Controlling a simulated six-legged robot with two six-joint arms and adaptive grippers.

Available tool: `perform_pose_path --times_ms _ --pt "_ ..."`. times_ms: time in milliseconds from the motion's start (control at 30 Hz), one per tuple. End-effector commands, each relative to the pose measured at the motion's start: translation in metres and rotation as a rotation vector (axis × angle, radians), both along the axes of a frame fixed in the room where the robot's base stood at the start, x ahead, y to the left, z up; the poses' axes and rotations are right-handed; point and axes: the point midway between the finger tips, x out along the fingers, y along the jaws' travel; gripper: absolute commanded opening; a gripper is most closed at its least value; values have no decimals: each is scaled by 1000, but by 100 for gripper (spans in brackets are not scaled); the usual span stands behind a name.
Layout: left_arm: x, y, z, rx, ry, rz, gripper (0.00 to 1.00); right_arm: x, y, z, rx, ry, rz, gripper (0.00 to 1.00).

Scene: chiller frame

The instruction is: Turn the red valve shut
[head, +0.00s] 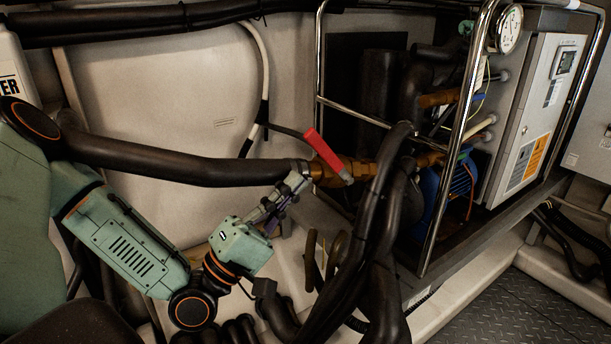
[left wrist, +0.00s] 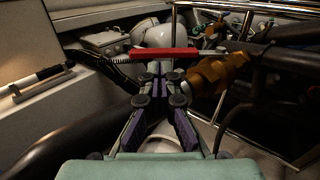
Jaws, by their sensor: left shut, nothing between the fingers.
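The red valve handle (head: 324,152) is a flat lever that slants up and left from a brass valve body (head: 334,174) on a black insulated pipe. In the left wrist view the red handle (left wrist: 164,52) lies crosswise just past my fingertips, with the brass body (left wrist: 218,74) to its right. My left gripper (head: 294,183) is shut and empty, just below and left of the handle. In the left wrist view its fingers (left wrist: 160,82) are together at the tips. I cannot tell whether they touch the handle. My right gripper is not in view.
The black insulated pipe (head: 190,165) runs left from the valve. Thick black hoses (head: 369,215) pass close on its right. A chrome tube frame (head: 453,150) encloses a blue motor (head: 459,190) and a grey cabinet (head: 535,110). A round gauge (head: 510,28) sits at the top.

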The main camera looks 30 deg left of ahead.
Motion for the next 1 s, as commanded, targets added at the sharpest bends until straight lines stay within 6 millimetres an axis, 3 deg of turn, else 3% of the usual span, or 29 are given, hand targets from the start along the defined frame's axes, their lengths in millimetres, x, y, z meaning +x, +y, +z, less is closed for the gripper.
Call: perform_pose_path --times_ms 300,1000 --pt "24 -11 20 2 -1 -2 0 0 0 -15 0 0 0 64" --pt "30 -11 25 7 19 1 0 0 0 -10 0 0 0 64"
